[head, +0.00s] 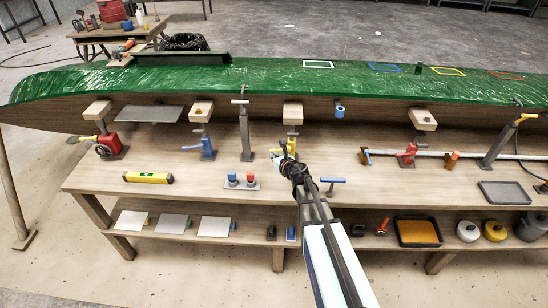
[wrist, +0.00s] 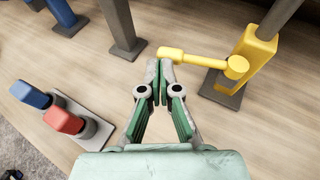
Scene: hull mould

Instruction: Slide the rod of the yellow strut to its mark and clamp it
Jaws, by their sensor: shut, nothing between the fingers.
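The yellow strut (wrist: 257,62) stands on a dark square base (wrist: 222,92) at the right in the wrist view, with its grey rod (wrist: 284,12) leaving the top of the sleeve. A yellow lever (wrist: 195,59) reaches left from a round hub on the sleeve, its tip close to my fingertips. My gripper (wrist: 160,65) is shut and empty, just left of that tip; I cannot tell whether they touch. In the head view the yellow strut (head: 292,142) is partly hidden behind my gripper (head: 284,154), under a wooden pad. I cannot make out the rod's mark.
The blue strut (head: 207,148) and a grey post (head: 245,135) stand left of it, the red strut (head: 407,153) right. A plate with red and blue knobs (head: 242,186) and a yellow level (head: 148,178) lie in front. The green hull (head: 270,80) overhangs the bench.

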